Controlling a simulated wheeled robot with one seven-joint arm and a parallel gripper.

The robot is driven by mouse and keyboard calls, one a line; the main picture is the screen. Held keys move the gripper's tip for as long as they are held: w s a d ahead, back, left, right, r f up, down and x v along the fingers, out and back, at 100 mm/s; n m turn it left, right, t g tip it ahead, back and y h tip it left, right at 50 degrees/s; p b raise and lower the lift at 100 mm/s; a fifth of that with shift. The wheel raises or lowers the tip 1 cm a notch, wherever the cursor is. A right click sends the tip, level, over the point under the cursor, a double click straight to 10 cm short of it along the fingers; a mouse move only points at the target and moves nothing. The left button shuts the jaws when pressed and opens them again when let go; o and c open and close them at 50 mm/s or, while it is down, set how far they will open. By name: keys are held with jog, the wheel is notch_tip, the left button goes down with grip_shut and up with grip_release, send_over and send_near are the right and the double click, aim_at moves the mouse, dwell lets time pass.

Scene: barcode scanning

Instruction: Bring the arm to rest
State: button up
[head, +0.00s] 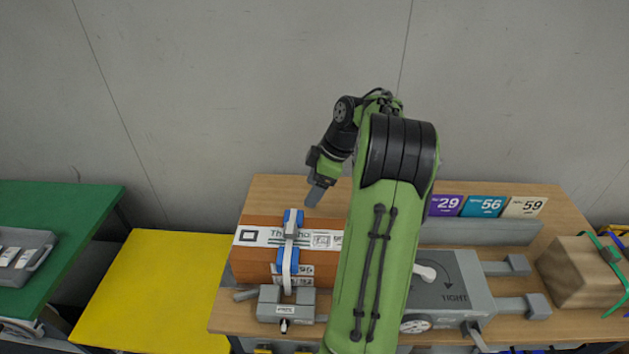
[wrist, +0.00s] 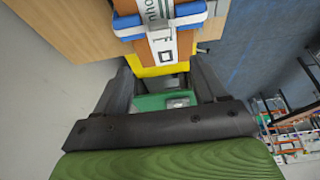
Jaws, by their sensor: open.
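My green and black arm rises across the middle of the head view and bends over to the left. My gripper (head: 314,194) hangs above the table's left part, apart from the things below; the wrist view shows its two dark fingers (wrist: 163,75) spread with nothing between them. A brown box (head: 268,262) with a white printed label lies below it. A blue and white device (head: 290,245), probably a scanner, stands in front of the box above a small grey base (head: 270,307). The box (wrist: 163,50) and device (wrist: 187,14) also show beyond the fingers in the wrist view.
A grey fixture (head: 460,280) with a white lever and number cards (head: 483,206) are right of my arm on the wooden table (head: 275,190). A cardboard box (head: 575,275) with green straps sits at the right end. A yellow table (head: 150,290) is clear; a green table (head: 60,205) holds a grey tray (head: 28,240).

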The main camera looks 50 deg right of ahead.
jog(key=shift+r, duration=0.25)
dwell(0.3)
jog(key=a+r+m+h, duration=0.15)
jog(key=a+r, duration=0.25)
jog(key=a, duration=0.6)
jog(key=a+r+m+h, duration=0.15)
jog(key=a+r, duration=0.25)
jog(key=a, duration=0.7)
jog(key=s+a+m+t, duration=0.1)
jog(key=s+a+m, duration=0.1)
jog(key=s+a, duration=0.2)
jog(key=s+a+f+m+t, duration=0.1)
jog(key=s+a, duration=0.4)
jog(key=s, duration=0.6)
jog(key=shift+m, duration=0.8)
